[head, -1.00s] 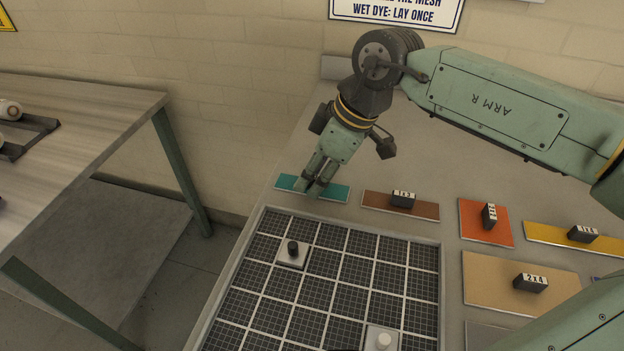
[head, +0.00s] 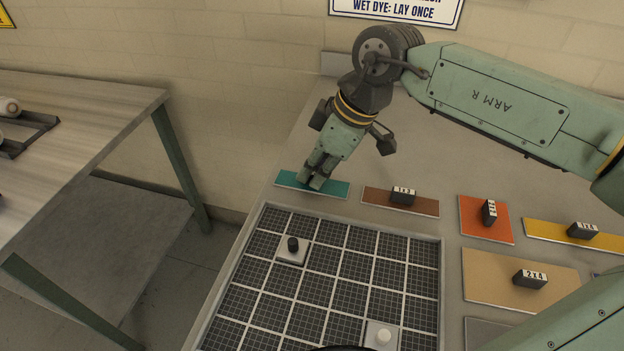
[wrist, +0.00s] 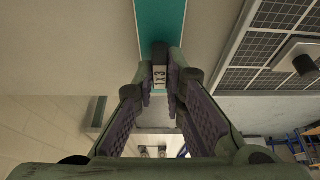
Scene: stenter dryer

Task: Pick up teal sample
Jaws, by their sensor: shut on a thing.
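The teal sample (head: 333,189) is a flat strip lying on the grey table behind the mesh tray's far-left corner. My gripper (head: 315,183) is over its middle, pointing down. In the wrist view the teal sample (wrist: 161,18) runs up from between my fingertips (wrist: 160,80), which are shut on its dark handle block with a white "1x3" label (wrist: 159,77). In the head view my fingers hide the handle. The strip appears to rest on the table; I cannot tell whether there is a gap under it.
Brown (head: 372,199), orange (head: 472,215), yellow (head: 555,235) and tan (head: 497,275) samples lie to the right. A wall stands behind.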

